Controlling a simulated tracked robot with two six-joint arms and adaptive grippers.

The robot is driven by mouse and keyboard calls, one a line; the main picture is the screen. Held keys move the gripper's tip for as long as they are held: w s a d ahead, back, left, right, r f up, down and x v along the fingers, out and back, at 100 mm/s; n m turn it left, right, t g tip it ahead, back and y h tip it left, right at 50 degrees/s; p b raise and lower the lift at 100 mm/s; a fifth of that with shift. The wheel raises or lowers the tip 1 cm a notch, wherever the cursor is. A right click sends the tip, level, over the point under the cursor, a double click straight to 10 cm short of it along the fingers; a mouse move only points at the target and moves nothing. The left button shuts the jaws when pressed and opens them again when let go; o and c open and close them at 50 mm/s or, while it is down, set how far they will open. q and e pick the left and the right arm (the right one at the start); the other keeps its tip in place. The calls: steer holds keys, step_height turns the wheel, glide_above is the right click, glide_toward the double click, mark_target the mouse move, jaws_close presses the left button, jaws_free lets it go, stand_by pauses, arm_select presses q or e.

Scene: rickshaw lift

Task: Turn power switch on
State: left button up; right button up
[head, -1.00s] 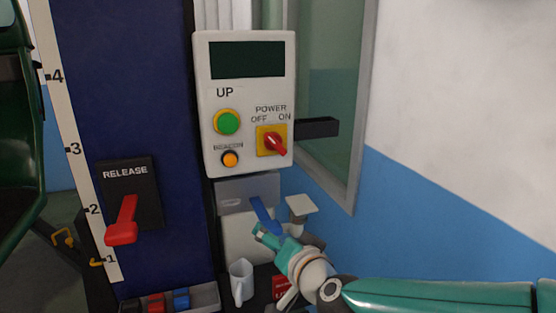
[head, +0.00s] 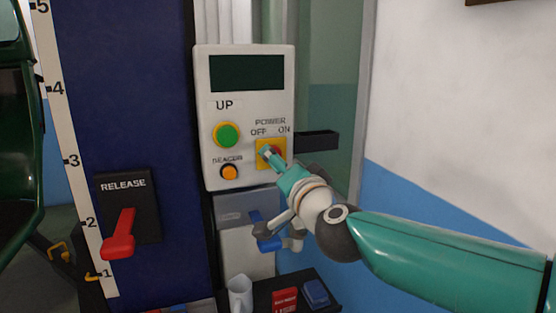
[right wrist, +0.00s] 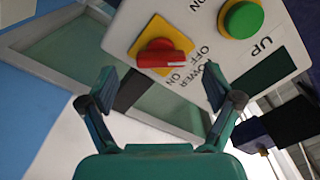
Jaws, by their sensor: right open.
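The power switch is a red rotary knob on a yellow square plate, on the white control panel (head: 215,120) under the words POWER, OFF and ON. In the right wrist view the red knob (right wrist: 163,56) is seen in full, its raised grip lying roughly level across the picture. My right gripper (head: 268,155) is in front of the switch in the head view and covers most of the knob. In the right wrist view its two fingers (right wrist: 162,80) are spread wide with nothing between them, and the knob shows ahead of the gap. I cannot tell if they touch. My left gripper is not in view.
The panel also has a green UP button (head: 227,134), an orange beacon button (head: 229,172) and a dark display (head: 247,73). A red release lever (head: 120,235) is at left. A black bar (head: 318,139) juts right of the panel.

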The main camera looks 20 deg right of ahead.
steer(key=shift+w, duration=2.8)
